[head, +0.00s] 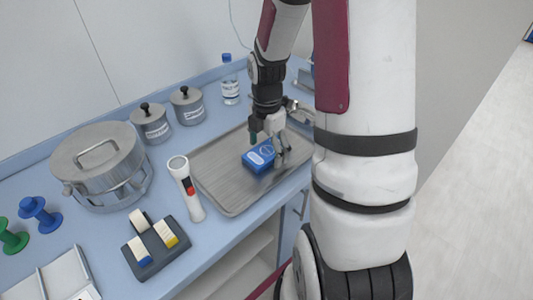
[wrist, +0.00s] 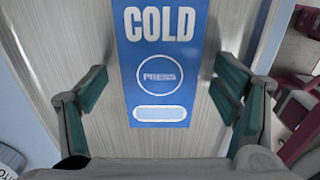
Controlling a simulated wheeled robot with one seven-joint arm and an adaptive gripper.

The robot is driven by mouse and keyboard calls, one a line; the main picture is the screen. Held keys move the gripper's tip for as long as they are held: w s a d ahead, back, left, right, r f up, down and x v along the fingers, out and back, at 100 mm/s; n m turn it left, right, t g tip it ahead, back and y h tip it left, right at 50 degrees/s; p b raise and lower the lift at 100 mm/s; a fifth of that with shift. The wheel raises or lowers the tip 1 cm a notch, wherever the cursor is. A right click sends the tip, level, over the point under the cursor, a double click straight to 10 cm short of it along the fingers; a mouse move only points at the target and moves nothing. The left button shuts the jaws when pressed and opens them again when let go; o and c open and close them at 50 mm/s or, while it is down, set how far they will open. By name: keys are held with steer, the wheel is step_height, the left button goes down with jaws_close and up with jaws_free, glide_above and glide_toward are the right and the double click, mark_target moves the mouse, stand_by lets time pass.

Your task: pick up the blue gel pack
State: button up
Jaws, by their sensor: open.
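The blue gel pack (head: 260,157) lies flat on the grey metal tray (head: 219,177) in the head view. In the wrist view the pack (wrist: 160,62) reads "COLD" and "PRESS" and lies between my fingers. My gripper (head: 267,141) is open and points down at the pack from above. In the wrist view the two teal-padded fingertips (wrist: 160,85) stand apart, one on each side of the pack, with gaps to both its edges. Whether the fingertips are level with the pack or above it, I cannot tell. The pack's far end runs out of the wrist view.
On the blue counter (head: 226,231), a white flashlight (head: 188,190) stands close to the tray's left edge. A lidded pot (head: 101,165), two grey canisters (head: 150,123), a water bottle (head: 229,82) and a dark holder with blocks (head: 156,245) are nearby. The tray around the pack is clear.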

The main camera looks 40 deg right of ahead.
mark_target(267, 150)
steer(key=shift+c, duration=0.6)
steer(key=c, duration=1.3)
steer(key=shift+r, duration=0.1)
steer(key=shift+c, duration=0.3)
steer(key=shift+r, duration=0.6)
step_height(267, 150, up, 2)
steer(key=shift+r+p, duration=0.15)
steer(key=shift+p, duration=0.15)
steer(key=s+a+r+p, duration=0.1)
steer(key=s+a+p, duration=0.1)
steer(key=s+p, duration=0.45)
steer(key=s+a+r+p, duration=0.1)
steer(key=s+a+p, duration=0.2)
steer(key=s, duration=0.6)
step_height(267, 150, up, 4)
steer(key=p, duration=0.4)
steer(key=shift+w+r+p, duration=0.1)
steer(key=shift+r+p, duration=0.1)
steer(key=shift+p, duration=0.2)
